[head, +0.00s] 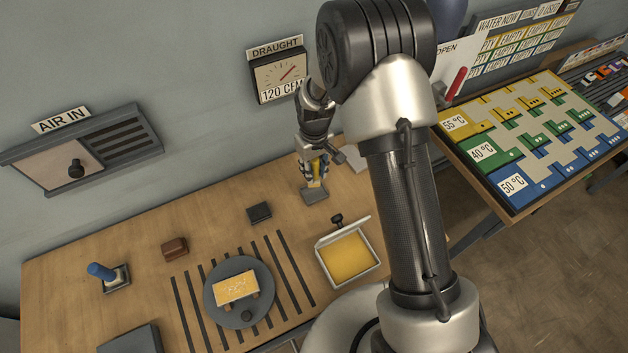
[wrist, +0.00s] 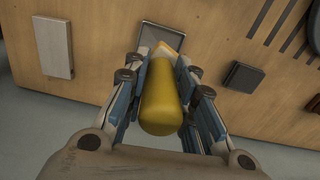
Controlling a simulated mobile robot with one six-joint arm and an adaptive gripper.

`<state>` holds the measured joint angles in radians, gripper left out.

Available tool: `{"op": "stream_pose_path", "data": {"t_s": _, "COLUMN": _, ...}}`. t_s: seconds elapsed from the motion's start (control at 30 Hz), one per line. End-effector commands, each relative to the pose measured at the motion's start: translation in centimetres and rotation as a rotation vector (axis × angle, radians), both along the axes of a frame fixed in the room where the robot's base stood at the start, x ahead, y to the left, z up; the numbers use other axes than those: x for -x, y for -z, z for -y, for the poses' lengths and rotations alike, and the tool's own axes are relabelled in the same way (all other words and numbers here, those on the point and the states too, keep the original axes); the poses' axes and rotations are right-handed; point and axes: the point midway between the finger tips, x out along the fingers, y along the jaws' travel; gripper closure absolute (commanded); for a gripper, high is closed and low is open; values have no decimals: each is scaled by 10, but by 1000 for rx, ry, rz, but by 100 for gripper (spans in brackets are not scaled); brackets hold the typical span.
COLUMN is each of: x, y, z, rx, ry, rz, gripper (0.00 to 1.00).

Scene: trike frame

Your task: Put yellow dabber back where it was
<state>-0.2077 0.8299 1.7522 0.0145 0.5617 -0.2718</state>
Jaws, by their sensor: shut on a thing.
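The yellow dabber (wrist: 163,98) is between the fingers of my gripper (wrist: 160,85), which is shut on it. In the head view, the yellow dabber (head: 317,184) shows as a small yellow piece below my gripper (head: 314,166). A small grey metal tray (head: 315,195) is right under it, toward the back of the wooden table. In the wrist view, the dabber's pale tip overlaps the grey tray (wrist: 172,36). I cannot tell whether the tip touches the tray. A blue dabber (head: 100,271) stands in a similar small tray at the table's left.
A dark block (head: 259,212) lies left of the grey tray. An open box with yellow contents (head: 348,254) is in front. A round grey plate (head: 211,292) bears a yellow slab (head: 236,288). A brown block (head: 174,247) is farther left. The wall is close behind.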

Motion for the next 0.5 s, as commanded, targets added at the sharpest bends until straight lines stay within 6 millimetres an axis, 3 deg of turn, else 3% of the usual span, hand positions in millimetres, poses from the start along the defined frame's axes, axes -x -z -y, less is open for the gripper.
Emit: {"op": "stream_pose_path", "data": {"t_s": 0.5, "x": -1, "y": 51, "z": 0, "rx": -1, "ry": 0, "rz": 2, "gripper": 99}}
